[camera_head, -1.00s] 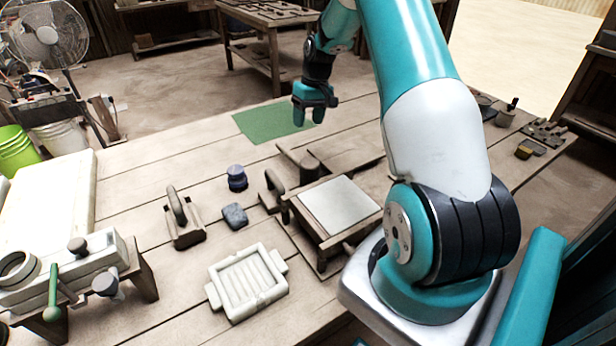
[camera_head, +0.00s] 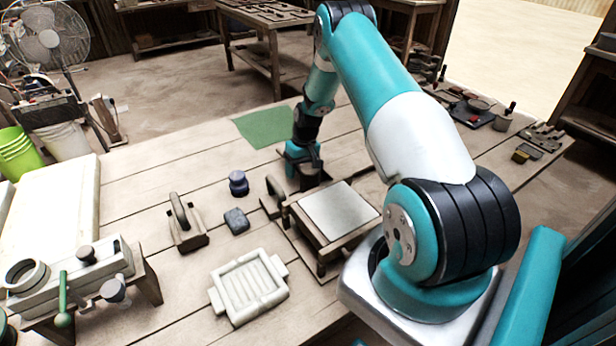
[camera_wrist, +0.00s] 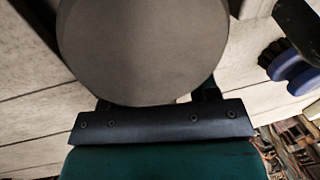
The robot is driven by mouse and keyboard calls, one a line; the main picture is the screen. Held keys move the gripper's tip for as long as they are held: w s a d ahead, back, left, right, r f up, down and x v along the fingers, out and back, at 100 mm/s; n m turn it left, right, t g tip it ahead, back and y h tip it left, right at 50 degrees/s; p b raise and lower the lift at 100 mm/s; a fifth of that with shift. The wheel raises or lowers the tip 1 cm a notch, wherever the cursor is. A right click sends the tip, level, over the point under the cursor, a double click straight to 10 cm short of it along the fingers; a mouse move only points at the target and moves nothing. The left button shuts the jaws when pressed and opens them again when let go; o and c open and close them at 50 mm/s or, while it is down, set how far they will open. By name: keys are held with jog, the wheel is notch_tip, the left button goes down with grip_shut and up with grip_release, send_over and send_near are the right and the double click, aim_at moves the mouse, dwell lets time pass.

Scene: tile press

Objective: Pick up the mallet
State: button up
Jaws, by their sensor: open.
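The mallet has a dark cylindrical head (camera_head: 318,178), which shows beside and below my gripper on the table, behind the small press frame. Its handle is hidden behind my gripper in the head view. In the wrist view the round grey-brown end of the mallet head (camera_wrist: 143,45) fills the upper middle, very close to the camera. My gripper (camera_head: 303,168) points down at the mallet with its jaws open. The mallet head covers most of the fingers in the wrist view, so I cannot tell whether they touch it.
The wooden frame with a pale slab (camera_head: 338,210) stands just in front. A dark blue round tool (camera_head: 238,183), a grey block (camera_head: 236,221), a handled wooden block (camera_head: 187,228) and a white mould (camera_head: 248,287) lie to the left. A green mat (camera_head: 265,127) lies behind.

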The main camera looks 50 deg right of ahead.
aim_at(299, 166)
jog(key=shift+f, duration=0.1)
jog(key=shift+c, duration=0.5)
grip_shut()
notch_tip(299, 166, up, 20)
jog(key=b, duration=0.1)
jog(key=shift+b, duration=0.4)
